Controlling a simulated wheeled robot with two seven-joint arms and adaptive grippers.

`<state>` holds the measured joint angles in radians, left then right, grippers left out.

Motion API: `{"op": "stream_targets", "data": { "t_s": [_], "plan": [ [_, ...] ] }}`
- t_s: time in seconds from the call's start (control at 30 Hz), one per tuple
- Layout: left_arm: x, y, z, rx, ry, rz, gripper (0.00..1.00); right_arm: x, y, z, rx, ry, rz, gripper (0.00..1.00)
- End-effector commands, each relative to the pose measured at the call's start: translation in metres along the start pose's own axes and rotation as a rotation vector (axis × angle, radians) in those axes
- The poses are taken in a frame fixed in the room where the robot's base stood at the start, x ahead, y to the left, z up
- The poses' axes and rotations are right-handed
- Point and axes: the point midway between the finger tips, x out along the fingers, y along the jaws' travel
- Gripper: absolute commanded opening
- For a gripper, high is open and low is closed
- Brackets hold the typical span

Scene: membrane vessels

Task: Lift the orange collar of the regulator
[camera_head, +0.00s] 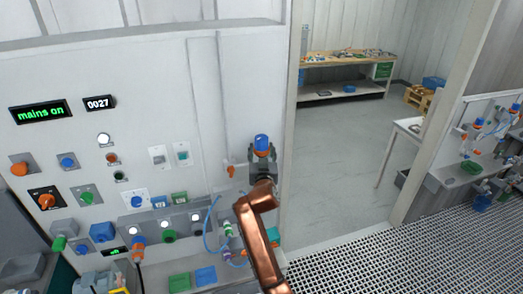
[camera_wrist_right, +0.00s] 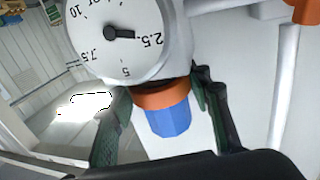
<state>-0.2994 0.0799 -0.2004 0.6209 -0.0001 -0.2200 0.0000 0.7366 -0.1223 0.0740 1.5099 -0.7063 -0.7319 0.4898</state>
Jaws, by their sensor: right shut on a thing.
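The regulator stands out at the wall panel's right edge in the head view, with a blue knob (camera_head: 261,141) above an orange collar (camera_head: 262,153). In the right wrist view the orange collar (camera_wrist_right: 160,97) sits between a white round gauge (camera_wrist_right: 122,32) and the blue knob (camera_wrist_right: 168,120). My right gripper (camera_head: 263,166) reaches it from below in the head view. Its fingers lie on both sides of the collar in the wrist view, and it is shut on the collar. My left gripper is out of view.
A white wall panel with knobs, plugs and a lit "mains on" display (camera_head: 40,112) fills the left. A blue hose (camera_head: 208,232) hangs beside my right arm. A workbench (camera_head: 345,62) stands far back through the opening. The floor between is clear.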

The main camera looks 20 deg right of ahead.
Motion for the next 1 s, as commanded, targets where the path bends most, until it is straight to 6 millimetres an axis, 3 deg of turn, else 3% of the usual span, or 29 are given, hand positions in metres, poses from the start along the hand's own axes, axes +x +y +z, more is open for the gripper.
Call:
{"op": "stream_targets", "data": {
  "t_s": [0.3, 0.5, 0.73, 0.77, 1.0],
  "plan": [
    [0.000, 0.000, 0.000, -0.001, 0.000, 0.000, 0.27, 0.000, -0.001, 0.000, 0.000, 0.001, -0.001, 0.01],
    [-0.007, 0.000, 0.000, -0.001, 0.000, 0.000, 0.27, 0.000, -0.001, -0.018, 0.002, 0.004, -0.001, 0.01],
    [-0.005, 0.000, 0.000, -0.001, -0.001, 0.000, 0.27, 0.000, -0.001, -0.018, 0.000, 0.008, -0.002, 0.01],
    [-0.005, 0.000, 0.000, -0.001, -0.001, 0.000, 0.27, -0.001, -0.001, -0.019, 0.000, 0.009, -0.002, 0.47],
    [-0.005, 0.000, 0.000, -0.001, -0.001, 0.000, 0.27, 0.000, 0.000, -0.016, 0.000, 0.004, -0.001, 0.63]
  ]
}}
